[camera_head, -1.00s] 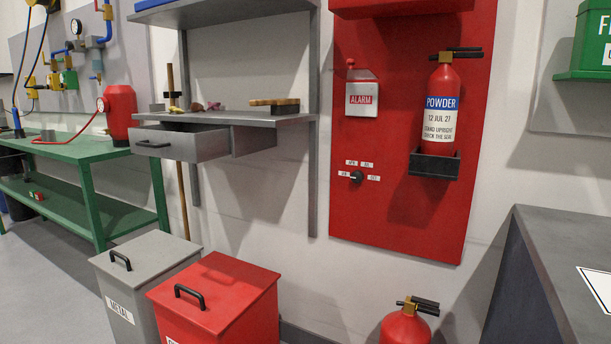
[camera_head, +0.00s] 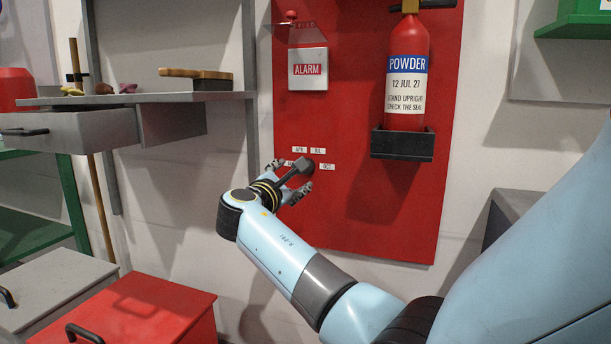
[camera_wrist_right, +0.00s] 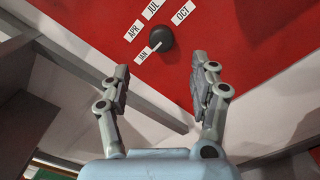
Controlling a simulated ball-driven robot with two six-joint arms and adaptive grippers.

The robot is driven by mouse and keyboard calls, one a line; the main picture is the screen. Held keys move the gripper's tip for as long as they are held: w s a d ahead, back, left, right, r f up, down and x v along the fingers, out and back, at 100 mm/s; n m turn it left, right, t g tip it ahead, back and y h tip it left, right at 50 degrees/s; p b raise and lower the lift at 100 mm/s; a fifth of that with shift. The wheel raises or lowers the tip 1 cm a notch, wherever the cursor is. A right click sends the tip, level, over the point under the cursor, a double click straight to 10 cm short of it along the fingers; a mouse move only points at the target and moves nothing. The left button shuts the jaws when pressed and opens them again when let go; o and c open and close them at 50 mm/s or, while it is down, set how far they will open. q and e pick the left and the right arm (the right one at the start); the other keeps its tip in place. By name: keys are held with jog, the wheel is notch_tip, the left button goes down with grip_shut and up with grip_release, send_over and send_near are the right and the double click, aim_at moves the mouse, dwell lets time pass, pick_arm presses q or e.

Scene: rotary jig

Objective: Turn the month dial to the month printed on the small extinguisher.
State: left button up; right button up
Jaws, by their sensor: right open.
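The red extinguisher (camera_head: 408,55) sits upright in a black bracket on the red wall board; its label reads "POWDER 12 JUL 27". The dark round month dial (camera_wrist_right: 161,39) is on the red board, with JAN, APR, JUL (camera_wrist_right: 152,10) and OCT labels around it. Its white mark points toward the JAN label (camera_wrist_right: 143,55). My left gripper is out of view.
A white ALARM box (camera_head: 307,81) is above the dial. A grey shelf with an open drawer (camera_head: 70,150) is at left. Red (camera_head: 140,310) and grey (camera_head: 50,280) bins stand below. A dark-sided bench (camera_head: 515,205) is at right.

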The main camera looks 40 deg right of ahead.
pick_arm(q)
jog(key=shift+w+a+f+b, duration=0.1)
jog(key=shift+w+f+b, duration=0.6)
jog(key=shift+b, duration=0.3)
pick_arm(e)
jog(key=x, duration=0.9)
jog(key=shift+d, duration=0.3)
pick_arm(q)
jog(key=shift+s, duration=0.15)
pick_arm(e)
jog(key=shift+w+f, duration=0.1)
jog(key=shift+w, duration=0.05)
jog(key=shift+c, duration=0.4)
jog(key=c, duration=1.1)
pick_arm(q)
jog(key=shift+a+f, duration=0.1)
pick_arm(e)
jog(key=shift+o, duration=0.2)
